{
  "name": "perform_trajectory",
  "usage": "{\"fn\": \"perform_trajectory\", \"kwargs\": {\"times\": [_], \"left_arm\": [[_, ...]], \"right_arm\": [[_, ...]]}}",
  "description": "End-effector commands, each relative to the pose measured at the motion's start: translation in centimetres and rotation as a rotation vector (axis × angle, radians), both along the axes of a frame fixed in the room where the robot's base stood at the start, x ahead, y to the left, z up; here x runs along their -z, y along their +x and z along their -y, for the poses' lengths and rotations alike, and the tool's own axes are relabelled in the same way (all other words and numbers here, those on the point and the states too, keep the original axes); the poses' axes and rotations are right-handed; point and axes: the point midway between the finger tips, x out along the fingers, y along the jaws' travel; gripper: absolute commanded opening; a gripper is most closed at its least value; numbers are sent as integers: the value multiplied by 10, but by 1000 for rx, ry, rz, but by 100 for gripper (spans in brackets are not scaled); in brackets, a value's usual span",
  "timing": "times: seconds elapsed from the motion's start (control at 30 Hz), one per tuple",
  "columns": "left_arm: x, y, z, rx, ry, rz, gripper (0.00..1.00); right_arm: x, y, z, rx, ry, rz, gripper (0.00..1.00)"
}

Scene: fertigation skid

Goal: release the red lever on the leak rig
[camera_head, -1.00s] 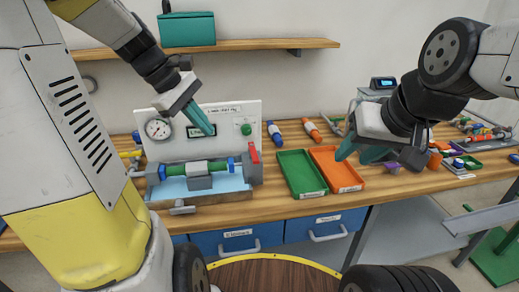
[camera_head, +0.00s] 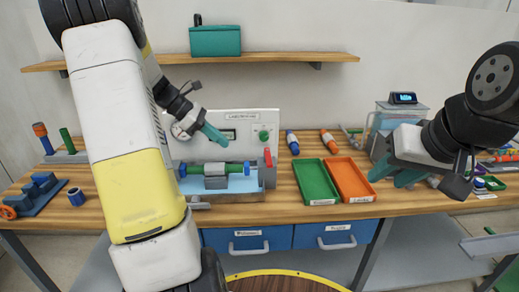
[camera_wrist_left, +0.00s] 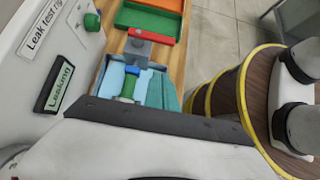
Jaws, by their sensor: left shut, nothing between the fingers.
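The leak rig (camera_head: 250,124) stands on the bench with its white panel upright. The red lever (camera_head: 268,157) sits at the right end of the rig, by the grey end block. It also shows in the left wrist view (camera_wrist_left: 152,36), beyond the green tube (camera_wrist_left: 129,87). The rig's display (camera_wrist_left: 57,88) reads "Leaking". My left gripper (camera_head: 213,134) is shut and empty in front of the panel, left of the lever and apart from it. My right gripper (camera_head: 407,177) is right of the orange tray, away from the rig; its finger gap is unclear.
A green tray (camera_head: 316,182) and an orange tray (camera_head: 350,180) lie right of the rig. A blue bottle (camera_head: 292,142) and an orange bottle (camera_head: 328,141) lie behind them. A shelf (camera_head: 275,58) with a teal box (camera_head: 215,41) hangs above.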

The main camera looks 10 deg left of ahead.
Motion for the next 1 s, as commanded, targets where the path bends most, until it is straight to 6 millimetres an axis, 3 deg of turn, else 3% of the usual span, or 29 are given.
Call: {"fn": "perform_trajectory", "kwargs": {"times": [0.17,0.53,0.73,1.0], "left_arm": [[15,4,17,4,-3,-2,0],[71,18,69,5,-2,-3,0],[69,27,96,4,0,1,0],[69,30,106,1,0,0,0]], "right_arm": [[0,0,0,0,0,0,38],[0,0,0,0,0,0,38],[0,0,0,0,0,0,38],[0,0,0,0,0,0,38]]}}
